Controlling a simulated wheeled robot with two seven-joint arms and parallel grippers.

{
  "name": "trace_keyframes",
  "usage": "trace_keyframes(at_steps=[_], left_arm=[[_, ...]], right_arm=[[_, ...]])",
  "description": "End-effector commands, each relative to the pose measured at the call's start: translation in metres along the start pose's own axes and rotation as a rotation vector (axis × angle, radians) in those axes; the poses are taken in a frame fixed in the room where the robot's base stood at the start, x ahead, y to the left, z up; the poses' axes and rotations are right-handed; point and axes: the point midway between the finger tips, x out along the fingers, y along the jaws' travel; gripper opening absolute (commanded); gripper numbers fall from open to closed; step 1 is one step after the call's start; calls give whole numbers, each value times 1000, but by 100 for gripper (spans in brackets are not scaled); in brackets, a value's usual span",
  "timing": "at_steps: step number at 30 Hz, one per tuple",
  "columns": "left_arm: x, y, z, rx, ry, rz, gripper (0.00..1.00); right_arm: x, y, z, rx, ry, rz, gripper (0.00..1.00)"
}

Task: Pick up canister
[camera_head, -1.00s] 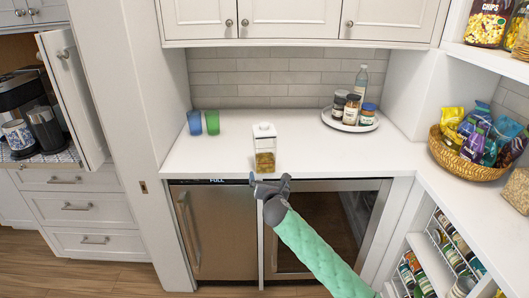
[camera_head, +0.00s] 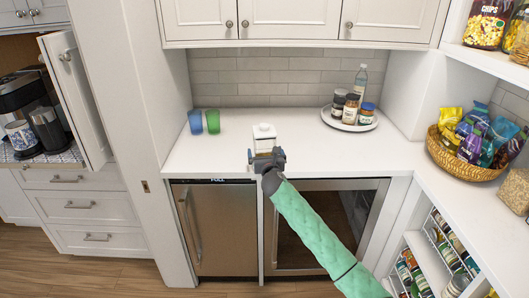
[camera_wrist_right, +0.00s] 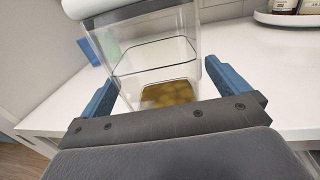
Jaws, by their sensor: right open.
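The canister (camera_head: 264,132) is a clear square container with a white lid and some yellow-brown contents low inside. It stands upright on the white counter near the front edge. It also fills the upper middle of the right wrist view (camera_wrist_right: 155,65). My right gripper (camera_head: 266,156) is open at the front of the canister. In the wrist view its two blue fingers (camera_wrist_right: 165,85) stand on either side of the canister's body, with gaps visible. The gripper hides the lower part of the canister in the head view. My left gripper is not in view.
A blue cup (camera_head: 195,122) and a green cup (camera_head: 213,121) stand left of the canister. A round tray (camera_head: 335,122) with jars and a bottle is at the back right. A basket of snack bags (camera_head: 440,152) is at the right. The counter around the canister is clear.

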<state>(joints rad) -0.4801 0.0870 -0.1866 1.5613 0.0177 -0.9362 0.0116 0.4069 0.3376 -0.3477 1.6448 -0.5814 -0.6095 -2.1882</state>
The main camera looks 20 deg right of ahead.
Motion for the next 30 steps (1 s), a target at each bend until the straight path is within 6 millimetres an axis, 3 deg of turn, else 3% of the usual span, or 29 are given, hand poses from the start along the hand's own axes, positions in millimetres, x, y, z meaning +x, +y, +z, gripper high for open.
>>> trace_keyframes(at_steps=[6, 14, 24, 30], left_arm=[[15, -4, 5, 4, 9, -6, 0], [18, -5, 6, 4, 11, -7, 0], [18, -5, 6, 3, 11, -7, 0], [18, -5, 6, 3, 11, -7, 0]], right_arm=[[20, 0, 0, 0, 1, -1, 100], [22, 0, -1, -1, 1, 0, 100], [22, 0, 0, 0, -1, 0, 41], [22, 0, 1, 0, -1, 0, 41]])
